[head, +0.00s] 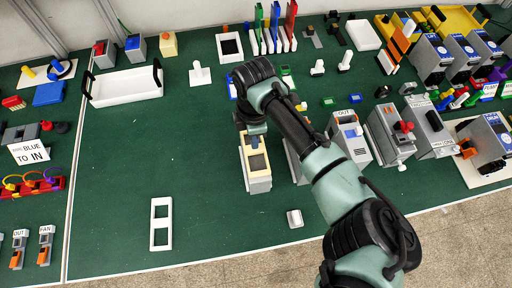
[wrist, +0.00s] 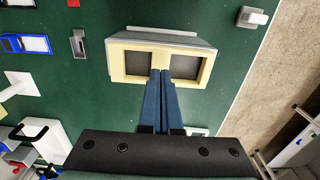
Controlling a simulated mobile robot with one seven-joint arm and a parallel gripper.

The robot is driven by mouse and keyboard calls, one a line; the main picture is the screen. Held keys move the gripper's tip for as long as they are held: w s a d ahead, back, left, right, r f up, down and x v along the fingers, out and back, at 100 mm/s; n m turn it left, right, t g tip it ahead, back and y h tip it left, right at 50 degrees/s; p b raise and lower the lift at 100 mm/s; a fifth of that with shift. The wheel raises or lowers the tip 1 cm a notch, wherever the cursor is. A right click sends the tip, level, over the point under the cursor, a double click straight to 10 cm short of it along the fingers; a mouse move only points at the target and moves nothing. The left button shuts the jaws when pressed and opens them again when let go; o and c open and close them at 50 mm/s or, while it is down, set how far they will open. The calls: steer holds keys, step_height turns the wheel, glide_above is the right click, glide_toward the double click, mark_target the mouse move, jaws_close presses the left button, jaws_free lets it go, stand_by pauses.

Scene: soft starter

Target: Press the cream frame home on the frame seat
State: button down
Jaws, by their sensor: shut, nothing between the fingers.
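The cream frame (wrist: 160,46) has two windows with dark grey inside. It lies on top of a grey block, the frame seat (wrist: 207,44), which shows in the head view (head: 260,187) below the cream frame (head: 258,177). My gripper (wrist: 165,71) is shut and empty, with its fingertips at the frame's middle bar in the wrist view. In the head view my gripper (head: 253,140) is over the frame's far part and hides it. I cannot tell whether the tips touch the frame or whether it sits fully flush.
A white two-window frame (head: 152,226) lies flat on the green table at left front. Grey device blocks (head: 350,140) stand close on the right, partly behind my arm. A small white switch (head: 294,218) lies near the front edge. The table left of the seat is clear.

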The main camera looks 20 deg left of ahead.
steer(key=shift+f+b, duration=0.8)
steer(key=shift+f, duration=0.3)
stand_by(0.3)
steer(key=shift+r, duration=0.1)
stand_by(0.3)
step_height(320, 180, up, 7)
steer(key=p, duration=0.6)
stand_by(0.6)
